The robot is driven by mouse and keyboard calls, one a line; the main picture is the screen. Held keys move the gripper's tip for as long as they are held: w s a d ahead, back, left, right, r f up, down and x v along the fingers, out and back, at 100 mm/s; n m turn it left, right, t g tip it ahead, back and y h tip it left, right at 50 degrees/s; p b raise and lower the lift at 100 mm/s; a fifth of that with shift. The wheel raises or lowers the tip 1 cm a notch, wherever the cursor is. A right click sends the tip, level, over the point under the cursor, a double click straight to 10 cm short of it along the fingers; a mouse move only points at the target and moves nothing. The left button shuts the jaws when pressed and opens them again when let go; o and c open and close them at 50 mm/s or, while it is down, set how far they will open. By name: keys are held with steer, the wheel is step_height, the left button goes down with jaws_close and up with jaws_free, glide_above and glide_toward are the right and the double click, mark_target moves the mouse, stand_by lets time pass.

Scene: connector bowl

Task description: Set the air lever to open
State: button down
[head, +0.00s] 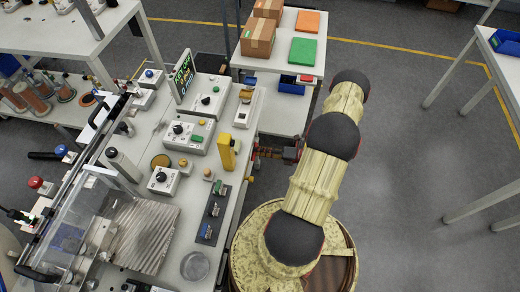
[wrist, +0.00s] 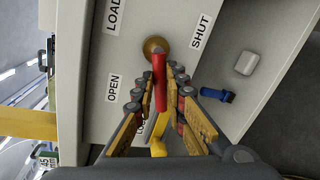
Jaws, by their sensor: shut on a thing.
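The air lever (wrist: 159,68) is a red handle on a round brass pivot (wrist: 154,45), on a pale panel in the wrist view. The handle runs down the picture from the pivot. An OPEN label (wrist: 114,88) is to its left and a SHUT label (wrist: 200,31) to its upper right. My gripper (wrist: 165,90) has its fingers on both sides of the handle and is shut on it. Its lower end is partly hidden between the fingers. In the head view my gripper (head: 259,152) is at the bench's right edge; I cannot make out the lever there.
The wrist view also shows a LOAD label (wrist: 113,14), a blue fitting (wrist: 217,95) and a white button (wrist: 246,63) on the panel. In the head view a yellow post (head: 227,152) stands close to my gripper. The bench (head: 222,178) holds several control boxes.

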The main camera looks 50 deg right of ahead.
steer(key=shift+r+m+g+y+p, duration=0.15)
steer(key=shift+r+m+y+p, duration=0.15)
steer(key=shift+m, duration=0.5)
steer(key=shift+r+m+g+y+p, duration=0.15)
steer(key=shift+r+m+y+p, duration=0.1)
steer(key=shift+m, duration=0.55)
steer(key=shift+d, duration=0.1)
steer(key=c, duration=1.9)
jaws_free()
steer(key=shift+o, duration=0.5)
steer(key=shift+s, duration=0.1)
steer(key=v, duration=1.1)
steer(key=shift+s+d, duration=0.2)
steer(key=shift+s, duration=0.1)
steer(key=shift+r, duration=0.15)
